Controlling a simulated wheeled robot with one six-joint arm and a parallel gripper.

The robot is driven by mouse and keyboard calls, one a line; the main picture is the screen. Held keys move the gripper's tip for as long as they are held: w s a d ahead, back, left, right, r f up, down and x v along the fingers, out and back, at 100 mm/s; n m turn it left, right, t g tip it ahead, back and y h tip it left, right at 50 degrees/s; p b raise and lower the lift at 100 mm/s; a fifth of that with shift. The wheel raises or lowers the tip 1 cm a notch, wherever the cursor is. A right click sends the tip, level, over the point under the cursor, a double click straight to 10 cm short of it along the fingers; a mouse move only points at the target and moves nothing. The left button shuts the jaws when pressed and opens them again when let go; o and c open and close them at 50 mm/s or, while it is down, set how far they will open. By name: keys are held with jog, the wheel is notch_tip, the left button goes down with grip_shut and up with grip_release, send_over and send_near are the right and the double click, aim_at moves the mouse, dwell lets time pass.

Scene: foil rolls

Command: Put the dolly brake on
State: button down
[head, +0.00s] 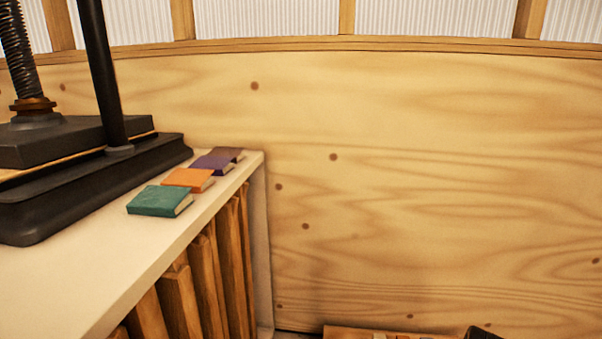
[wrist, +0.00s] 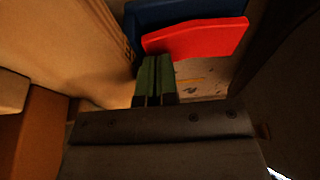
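My gripper (wrist: 155,82) shows in the wrist view as two dark green fingers side by side, with only a thin line between them. It looks shut with nothing between the fingers. A flat red piece (wrist: 195,40), perhaps the dolly's brake pedal, lies just beyond the fingertips, up and to the right. A dark blue part (wrist: 185,12) is behind it. I cannot tell whether the fingertips touch the red piece. The head view shows neither the gripper nor the red piece.
In the head view, a white-topped bench (head: 75,285) carries a black press (head: 75,190) and small books, including a teal one (head: 160,201). A wooden edge (head: 350,332) and a dark object (head: 485,333) show at the bottom. Brown surfaces crowd the wrist view's left side.

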jog(key=shift+f, duration=0.35)
jog(key=shift+r, duration=0.15)
jog(key=shift+r+p, duration=2.8)
jog(key=shift+r, duration=0.7)
